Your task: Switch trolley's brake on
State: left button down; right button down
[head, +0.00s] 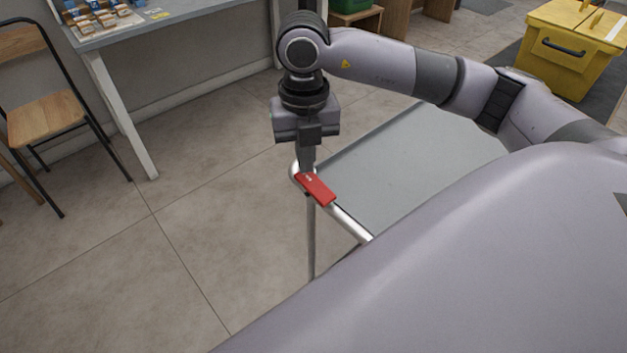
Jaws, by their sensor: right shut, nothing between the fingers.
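The trolley (415,160) shows as a flat grey tray top with a metal tube frame, partly hidden by my right arm and my own body. A red brake lever (320,190) with small white marking sits at the trolley's near left corner, on the tube. My right gripper (308,168) points down at the upper end of the red lever. Its fingers are shut with nothing between them and look to be at or touching the lever; contact cannot be told for sure. My left gripper is not in view.
A wooden chair (45,112) stands at the left beside a counter (110,38) with small boxes on it. A yellow bin (570,55) stands at the far right. The tiled floor left of the trolley is clear.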

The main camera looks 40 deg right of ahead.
aim_at(307, 177)
jog(key=shift+f+b, duration=0.9)
jog(key=shift+f, duration=0.25)
dwell(0.8)
jog(key=shift+r+p, duration=2.55)
jog(key=shift+r, duration=1.05)
jog(key=shift+s+f, duration=0.1)
